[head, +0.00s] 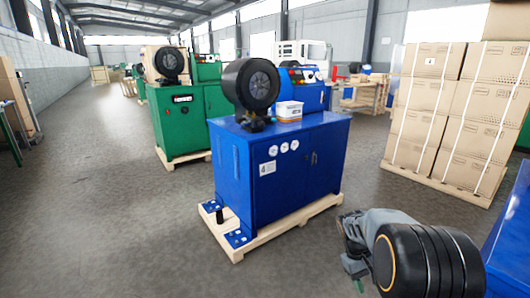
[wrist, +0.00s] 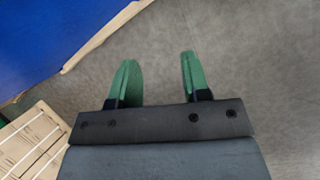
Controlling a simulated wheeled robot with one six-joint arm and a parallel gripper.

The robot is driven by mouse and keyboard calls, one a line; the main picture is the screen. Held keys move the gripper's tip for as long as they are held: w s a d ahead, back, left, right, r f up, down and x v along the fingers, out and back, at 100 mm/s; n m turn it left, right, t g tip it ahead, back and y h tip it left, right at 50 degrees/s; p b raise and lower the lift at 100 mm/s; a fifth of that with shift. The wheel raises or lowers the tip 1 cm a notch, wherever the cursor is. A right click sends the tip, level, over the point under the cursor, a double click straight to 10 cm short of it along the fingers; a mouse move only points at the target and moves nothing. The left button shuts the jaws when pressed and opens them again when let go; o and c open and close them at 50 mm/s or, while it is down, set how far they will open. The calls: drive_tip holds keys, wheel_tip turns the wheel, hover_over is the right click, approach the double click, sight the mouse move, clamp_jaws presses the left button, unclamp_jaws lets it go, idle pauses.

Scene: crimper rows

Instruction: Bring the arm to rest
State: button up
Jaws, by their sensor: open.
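My gripper (wrist: 157,75) shows in the wrist view with its two green fingers apart and nothing between them. It points over bare grey floor. In the head view my arm (head: 425,255) is folded at the lower right, in front of and to the right of the blue crimper machine (head: 270,190).
The blue crimper stands on a wooden pallet (head: 290,230), with a small box (head: 289,111) on top. Green machines (head: 181,125) stand behind. Stacked cartons (head: 425,120) are at right, and a blue edge (head: 508,240) is close at far right. Floor at left (head: 90,200) is clear.

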drive_tip(key=s+a+r+t+y+p, duration=0.1)
drive_tip(key=s+a+r+p, duration=0.3)
drive_tip(key=r, duration=0.5)
drive_tip(key=s+a+r+m+t+y+p, duration=0.1)
drive_tip(key=s+a+r+t+p, duration=0.2)
drive_tip(key=r, duration=0.6)
drive_tip(key=s+a+r+m+t+y+p, duration=0.1)
drive_tip(key=s+a+r+t+p, duration=0.2)
drive_tip(key=r+p, duration=0.6)
drive_tip(key=s+a+r, duration=0.1)
drive_tip(key=s+a, duration=0.1)
drive_tip(key=s, duration=0.1)
drive_tip(key=shift+s+a+y, duration=0.2)
drive_tip(key=shift+y, duration=0.1)
